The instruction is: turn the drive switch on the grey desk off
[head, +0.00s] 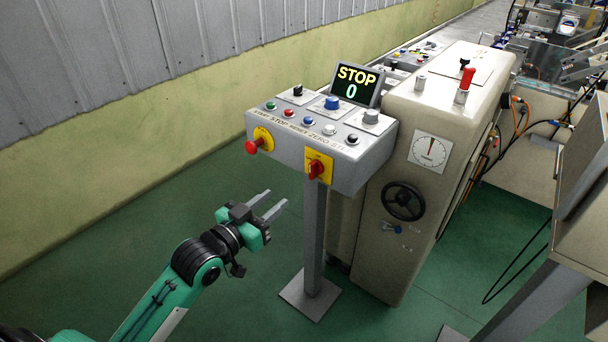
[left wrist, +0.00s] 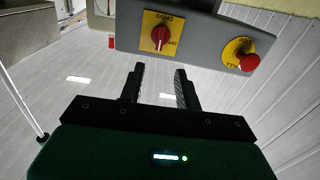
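The grey desk (head: 285,150) is a small control console on a post, with a screen (head: 356,84) reading "STOP 0". The drive switch (head: 315,169) is a red rotary knob on a yellow plate on the desk's front face, at its right. In the left wrist view the drive switch (left wrist: 160,37) is at the top, its plate marked "DRIVE"; its exact turn is hard to read. My left gripper (head: 274,202) is open and empty, below and left of the switch, apart from it. Its fingers (left wrist: 160,88) point toward the desk. My right gripper is not in view.
A red emergency button (head: 252,146) on a yellow base sits left of the switch. Several coloured buttons line the desk's top. A beige machine with a black handwheel (head: 403,201) stands right of the desk. The green floor left of the post (head: 314,235) is clear.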

